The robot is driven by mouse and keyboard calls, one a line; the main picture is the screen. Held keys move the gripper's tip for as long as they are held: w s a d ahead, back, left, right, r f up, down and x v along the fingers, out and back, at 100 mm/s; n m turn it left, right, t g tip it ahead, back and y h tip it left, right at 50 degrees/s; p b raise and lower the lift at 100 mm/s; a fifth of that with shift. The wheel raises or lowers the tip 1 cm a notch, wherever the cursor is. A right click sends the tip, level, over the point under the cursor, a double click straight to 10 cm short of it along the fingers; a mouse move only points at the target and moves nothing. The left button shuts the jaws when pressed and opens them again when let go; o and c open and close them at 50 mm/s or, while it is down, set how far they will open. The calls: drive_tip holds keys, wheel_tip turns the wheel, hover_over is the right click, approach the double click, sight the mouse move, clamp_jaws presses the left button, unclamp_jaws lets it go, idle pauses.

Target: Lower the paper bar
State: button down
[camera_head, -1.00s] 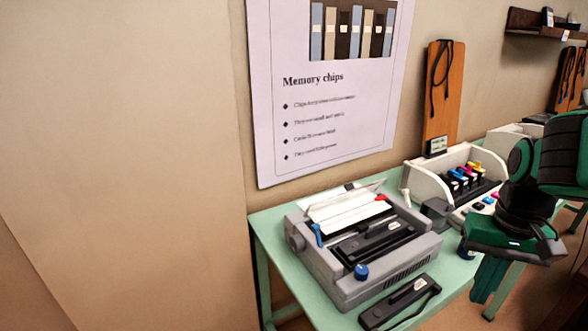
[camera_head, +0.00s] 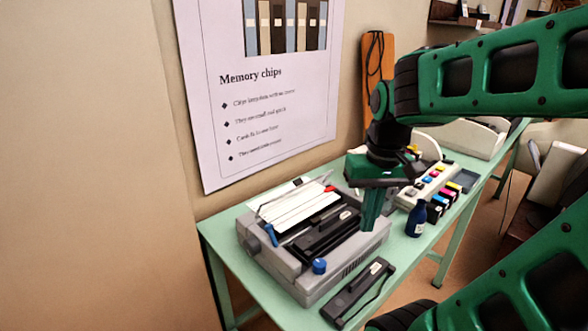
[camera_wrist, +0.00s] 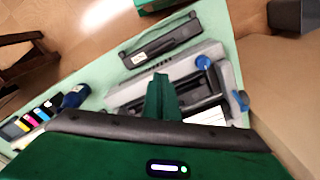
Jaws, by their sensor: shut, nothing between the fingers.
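A grey dot-matrix printer (camera_head: 277,277) stands on the green table, its top open. White paper (camera_head: 301,209) lies in it at the back. A thin bar (camera_head: 283,192) runs along the paper's back side; I cannot tell its exact tilt. A blue lever (camera_head: 270,235) is at its left, a red one (camera_head: 329,188) at its right and a blue knob (camera_head: 319,266) at the front. My gripper (camera_head: 370,229) is shut and empty, pointing down over the printer's right side. The wrist view shows the printer (camera_wrist: 232,79) beyond the gripper (camera_wrist: 161,78).
A black ribbon cartridge (camera_head: 357,292) lies in front of the printer. A dark blue bottle (camera_head: 416,220) and several ink cartridges (camera_head: 440,205) stand to the right. A wall with a poster (camera_head: 270,110) rises behind. The table's left end (camera_head: 215,262) is bare.

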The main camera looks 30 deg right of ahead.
drive_tip(key=w+r+n+t, duration=0.1)
drive_tip(key=w+r+n, duration=0.45)
drive_tip(key=w, duration=1.15)
wheel_tip(320, 180, up, 6)
drive_tip(key=n+t, duration=0.1)
drive_tip(key=n, duration=0.1)
hover_over(295, 189)
drive_tip(key=w+d, duration=0.2)
drive_tip(key=w, duration=0.3)
drive_tip(key=shift+s+a+m, duration=0.1)
drive_tip(key=shift+m, duration=0.15)
wheel_tip(295, 189, down, 12)
drive_tip(key=s, duration=0.1)
drive_tip(key=shift+r, duration=0.2)
drive_tip(key=shift+d, duration=0.2)
drive_tip(key=shift+d, duration=0.1)
